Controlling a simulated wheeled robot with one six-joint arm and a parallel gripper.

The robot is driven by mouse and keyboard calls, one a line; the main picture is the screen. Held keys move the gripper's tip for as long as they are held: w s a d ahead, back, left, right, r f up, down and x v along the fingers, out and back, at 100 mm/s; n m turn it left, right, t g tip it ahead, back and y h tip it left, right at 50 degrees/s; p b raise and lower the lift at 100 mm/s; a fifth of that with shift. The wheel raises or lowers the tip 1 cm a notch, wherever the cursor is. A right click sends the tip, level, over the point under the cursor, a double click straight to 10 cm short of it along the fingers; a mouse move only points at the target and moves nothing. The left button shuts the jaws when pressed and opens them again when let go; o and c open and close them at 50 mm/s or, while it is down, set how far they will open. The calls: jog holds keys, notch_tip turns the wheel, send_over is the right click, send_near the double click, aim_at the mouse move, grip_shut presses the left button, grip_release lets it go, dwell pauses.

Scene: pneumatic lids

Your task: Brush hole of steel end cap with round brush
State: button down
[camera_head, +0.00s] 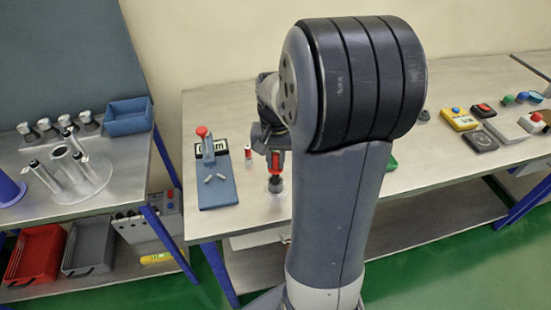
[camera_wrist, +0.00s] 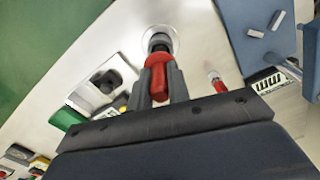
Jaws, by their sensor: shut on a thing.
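My gripper (camera_wrist: 158,85) points down and is shut on the red handle of the round brush (camera_wrist: 155,62). The brush's dark lower end is over or at a pale, clear-looking round disc (camera_wrist: 172,33) on the bench. I cannot tell whether they touch. In the head view the brush (camera_head: 275,163) hangs upright at the front of the bench, partly behind my arm. A grey block with a shiny metal piece and a dark round opening (camera_wrist: 108,80) lies to the left in the wrist view. It may hold the steel end cap; I cannot be sure. My arm hides it in the head view.
A blue plate press with a red knob (camera_head: 203,133) stands left of the brush. A small red-and-white bottle (camera_head: 248,152) stands between them. A green thing (camera_wrist: 66,120) lies beside the grey block. Button boxes (camera_head: 459,119) are at the right. The left table (camera_head: 125,170) is separate.

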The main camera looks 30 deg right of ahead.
jog(key=shift+r, duration=0.4)
jog(key=shift+f+b, duration=0.65)
jog(key=shift+f, duration=0.45)
jog(key=shift+r+p, duration=3.25)
jog(key=shift+r, duration=0.35)
jog(key=shift+f, duration=0.1)
